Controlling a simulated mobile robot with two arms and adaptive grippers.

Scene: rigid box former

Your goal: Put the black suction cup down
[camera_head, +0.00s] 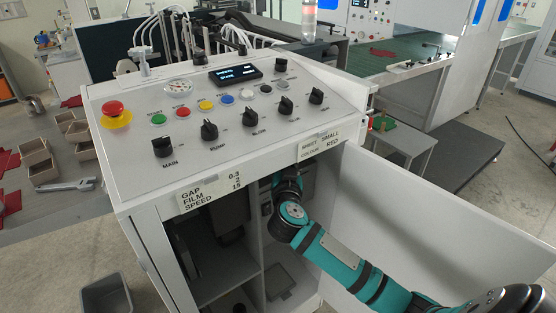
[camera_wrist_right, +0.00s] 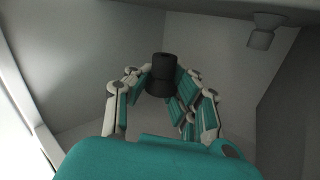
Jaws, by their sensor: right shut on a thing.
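The black suction cup (camera_wrist_right: 161,75) is a small dark ribbed cylinder. In the right wrist view it stands between the fingers of my right gripper (camera_wrist_right: 160,88), which is shut on it. In the head view my right arm reaches from the lower right into the open cabinet under the control panel. My left gripper is in neither view.
The grey control cabinet (camera_head: 148,202) has knobs and buttons on top. Its white door (camera_head: 400,195) stands open to the right of my arm. A grey bin (camera_head: 106,293) stands on the floor at left.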

